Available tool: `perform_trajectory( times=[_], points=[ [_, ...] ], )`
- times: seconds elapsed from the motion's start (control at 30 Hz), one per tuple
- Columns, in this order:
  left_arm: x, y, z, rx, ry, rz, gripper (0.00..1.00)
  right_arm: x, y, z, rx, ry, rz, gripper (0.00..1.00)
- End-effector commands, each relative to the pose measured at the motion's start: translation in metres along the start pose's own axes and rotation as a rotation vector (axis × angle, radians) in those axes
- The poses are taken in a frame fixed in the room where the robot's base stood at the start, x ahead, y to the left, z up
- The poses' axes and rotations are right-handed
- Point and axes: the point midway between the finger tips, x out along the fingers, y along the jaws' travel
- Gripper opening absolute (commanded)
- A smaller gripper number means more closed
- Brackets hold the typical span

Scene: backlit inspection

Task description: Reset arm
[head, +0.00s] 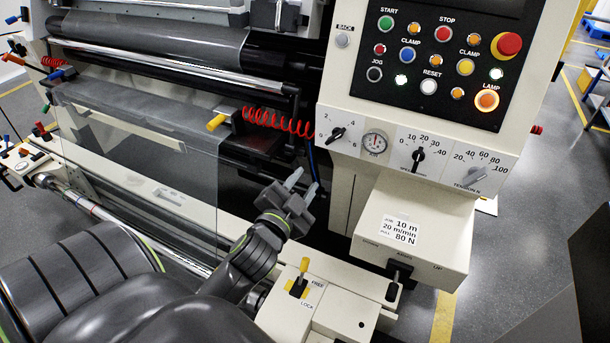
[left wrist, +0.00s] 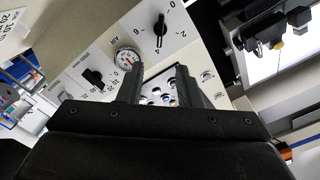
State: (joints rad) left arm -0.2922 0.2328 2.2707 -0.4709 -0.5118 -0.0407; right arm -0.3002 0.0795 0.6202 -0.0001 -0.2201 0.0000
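My left gripper (head: 302,186) is in front of the cream machine, below and left of the control panel. Its two fingers are apart with nothing between them. They also show apart in the left wrist view (left wrist: 158,80), pointing toward the knob panel, with part of the button panel (left wrist: 160,92) between them. My left arm comes in from the lower left in the head view. The control panel (head: 390,105) carries the white RESET button (head: 428,86), a red mushroom button (head: 508,44) and an orange lit LAMP button (head: 487,100). My right gripper is not in view.
Below the buttons are several rotary knobs and a round gauge (head: 375,142). A labelled cream box (head: 410,232) juts out to the right of my gripper. A yellow FREE/LOCK lever (head: 304,267) stands below it. A clear panel (head: 135,170) and rollers lie to the left.

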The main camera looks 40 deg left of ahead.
Motion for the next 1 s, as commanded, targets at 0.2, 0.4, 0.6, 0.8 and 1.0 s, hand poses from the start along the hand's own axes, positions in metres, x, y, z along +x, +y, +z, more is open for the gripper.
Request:
perform_trajectory(
  times=[0.2, 0.4, 0.6, 0.8, 1.0],
  points=[
    [0.0, 0.0, 0.0, 0.0, 0.0, 0.0, 0.32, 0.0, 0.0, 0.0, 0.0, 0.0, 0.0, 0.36],
    [-0.006, 0.004, 0.013, -0.033, -0.069, 0.018, 0.32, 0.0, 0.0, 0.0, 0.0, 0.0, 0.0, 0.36],
    [-0.051, 0.027, 0.071, -0.171, -0.398, 0.122, 0.32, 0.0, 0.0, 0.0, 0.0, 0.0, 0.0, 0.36],
    [-0.12, 0.06, 0.116, -0.295, -0.753, 0.27, 0.32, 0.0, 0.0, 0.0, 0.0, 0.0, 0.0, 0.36],
    [-0.184, 0.082, 0.134, -0.363, -1.01, 0.401, 0.32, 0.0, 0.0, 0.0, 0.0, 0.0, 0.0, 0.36]
  ],
)
